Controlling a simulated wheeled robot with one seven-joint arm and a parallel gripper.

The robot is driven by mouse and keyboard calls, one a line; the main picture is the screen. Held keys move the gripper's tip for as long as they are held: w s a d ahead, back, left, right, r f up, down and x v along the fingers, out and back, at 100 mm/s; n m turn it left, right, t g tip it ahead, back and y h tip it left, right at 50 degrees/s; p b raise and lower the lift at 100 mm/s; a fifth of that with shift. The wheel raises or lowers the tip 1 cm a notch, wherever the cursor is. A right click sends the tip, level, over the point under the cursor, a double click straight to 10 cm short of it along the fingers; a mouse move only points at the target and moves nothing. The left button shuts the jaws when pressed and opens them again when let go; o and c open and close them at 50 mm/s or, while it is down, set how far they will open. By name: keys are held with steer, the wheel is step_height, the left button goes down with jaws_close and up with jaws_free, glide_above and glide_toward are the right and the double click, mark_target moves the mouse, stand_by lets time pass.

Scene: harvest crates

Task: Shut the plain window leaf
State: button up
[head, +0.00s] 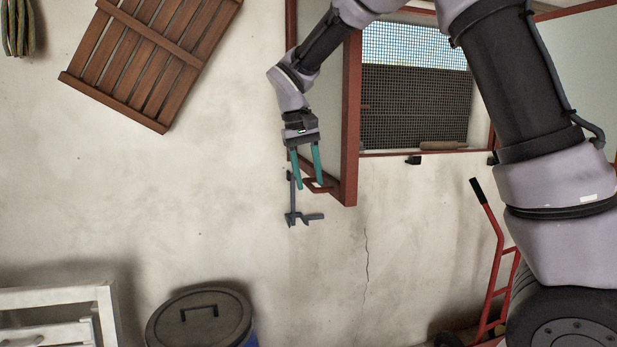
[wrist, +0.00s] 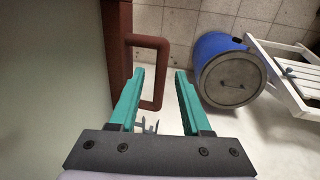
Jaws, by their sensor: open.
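A window leaf (head: 351,120) with a red-brown frame and pale panel stands swung open on the left of the window opening. Its red-brown D-shaped handle (head: 318,187) shows low on the leaf, and in the wrist view the handle (wrist: 163,80) sticks out from the frame. My gripper (head: 309,185) is open with teal fingers pointing down beside the leaf. In the wrist view the handle's outer bar lies between the two fingers, with no clear contact. A second leaf (head: 585,70) stands open at the right. I cannot tell which leaf is the plain one.
A mesh screen (head: 415,105) fills the opening, with a sill below. A grey metal fitting (head: 291,205) is on the wall near my fingers. A wooden slatted panel (head: 150,55) hangs left. Below are a lidded blue bin (head: 200,318), white furniture (head: 60,298) and a red hand truck (head: 490,290).

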steer(key=shift+f, duration=0.1)
jaws_close()
stand_by(1.4)
